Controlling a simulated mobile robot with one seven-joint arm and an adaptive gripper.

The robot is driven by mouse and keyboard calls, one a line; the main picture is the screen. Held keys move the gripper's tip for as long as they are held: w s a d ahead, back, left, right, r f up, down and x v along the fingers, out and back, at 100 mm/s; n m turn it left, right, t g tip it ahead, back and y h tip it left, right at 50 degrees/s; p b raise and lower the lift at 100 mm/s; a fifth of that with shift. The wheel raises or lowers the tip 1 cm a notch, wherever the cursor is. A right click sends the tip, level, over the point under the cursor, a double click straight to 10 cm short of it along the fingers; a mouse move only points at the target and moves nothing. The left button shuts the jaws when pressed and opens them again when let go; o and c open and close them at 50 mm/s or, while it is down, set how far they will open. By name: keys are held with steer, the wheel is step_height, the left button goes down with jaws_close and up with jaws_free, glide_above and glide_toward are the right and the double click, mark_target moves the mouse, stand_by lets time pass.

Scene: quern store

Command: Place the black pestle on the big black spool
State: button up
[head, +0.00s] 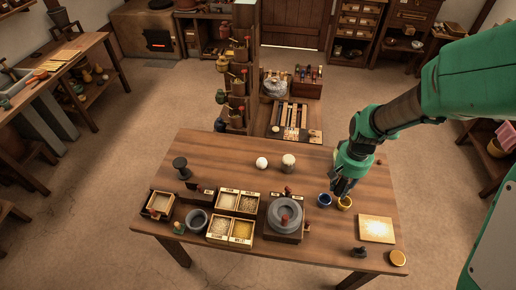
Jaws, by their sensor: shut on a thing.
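A big black spool (181,166) stands upright near the left back of the wooden table, with nothing on top of it.
A white ball (261,162) and a pale-topped jar (288,163) stand between my gripper and the spool. The table's back strip is otherwise largely clear.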

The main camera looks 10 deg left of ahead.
steer(key=w+a+f+n+p, duration=0.15)
steer(key=w+a, duration=0.35)
steer(key=a, duration=0.9)
steer(key=w+a+n+p, duration=0.15)
steer(key=w+a, duration=0.25)
steer(key=a, duration=1.1)
steer(key=s+a+f+n+p, duration=0.1)
steer(key=s+a+f, duration=0.15)
steer(key=a, duration=1.15)
steer(key=s+a+f+n, duration=0.1)
steer(key=s+a, duration=0.3)
steer(key=a, duration=1)
steer(key=shift+w+d+f, duration=0.1)
steer(key=shift+w+f, duration=0.05)
steer(key=shift+f, duration=1.05)
steer(key=shift+w+d+f, duration=0.1)
steer(key=shift+f, duration=1.1)
steer(key=shift+a, duration=0.1)
glide_above(179, 162)
steer(key=shift+f, duration=0.75)
